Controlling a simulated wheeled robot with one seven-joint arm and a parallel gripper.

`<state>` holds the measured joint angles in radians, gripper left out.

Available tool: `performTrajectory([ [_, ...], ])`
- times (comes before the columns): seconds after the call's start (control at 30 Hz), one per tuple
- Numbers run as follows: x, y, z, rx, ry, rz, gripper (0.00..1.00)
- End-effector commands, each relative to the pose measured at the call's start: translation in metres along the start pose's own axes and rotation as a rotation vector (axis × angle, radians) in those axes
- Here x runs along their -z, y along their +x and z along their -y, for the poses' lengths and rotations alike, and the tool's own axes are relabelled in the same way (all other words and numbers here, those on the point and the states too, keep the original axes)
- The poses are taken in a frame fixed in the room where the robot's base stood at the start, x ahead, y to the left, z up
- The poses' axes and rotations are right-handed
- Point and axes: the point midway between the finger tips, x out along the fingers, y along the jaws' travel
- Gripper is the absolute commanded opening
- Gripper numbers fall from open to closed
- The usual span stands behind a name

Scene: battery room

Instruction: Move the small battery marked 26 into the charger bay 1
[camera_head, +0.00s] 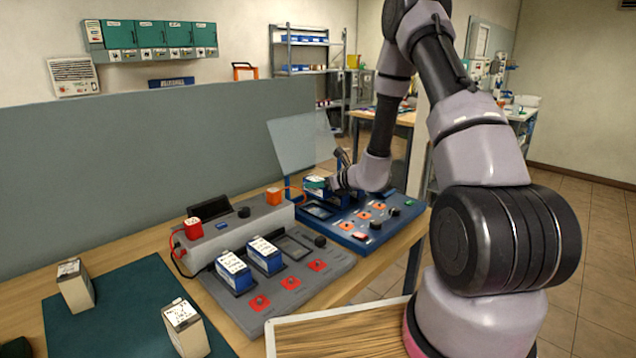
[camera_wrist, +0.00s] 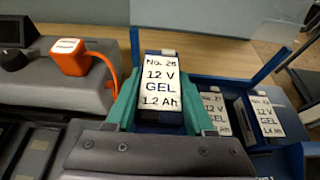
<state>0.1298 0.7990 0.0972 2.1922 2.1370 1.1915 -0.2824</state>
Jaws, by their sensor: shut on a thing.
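The battery marked 26 (camera_wrist: 160,82) is a small box with a white label reading 12 V GEL 1.2 Ah; its last digit is slightly blurred. My gripper (camera_wrist: 163,108) is shut on it, with a teal finger on each side. In the head view my gripper (camera_head: 330,183) is at the back left of the blue charger (camera_head: 350,236), beneath its raised clear lid (camera_head: 302,141). Two other labelled batteries (camera_wrist: 213,110) (camera_wrist: 265,115) sit in blue bays to the right in the wrist view. The held battery's underside is hidden, and I cannot tell whether it touches the bay.
A grey charger (camera_head: 330,272) at left holds two blue batteries (camera_head: 234,272) (camera_head: 266,255) and shows an empty bay. An orange plug (camera_wrist: 71,56) with a cable is left of my gripper. Two pale batteries (camera_head: 75,285) (camera_head: 185,328) stand on or by the dark green mat (camera_head: 125,300).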

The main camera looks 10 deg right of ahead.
Motion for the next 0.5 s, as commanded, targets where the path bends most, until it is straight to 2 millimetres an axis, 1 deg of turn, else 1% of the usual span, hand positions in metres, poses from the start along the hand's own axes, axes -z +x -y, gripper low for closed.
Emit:
performTrajectory([
  [0.17, 0.012, 0.005, 0.0, 0.0, 0.002, 0.002, 0.0],
  [0.5, 0.041, 0.018, 0.0, 0.0, 0.002, 0.001, 0.0],
])
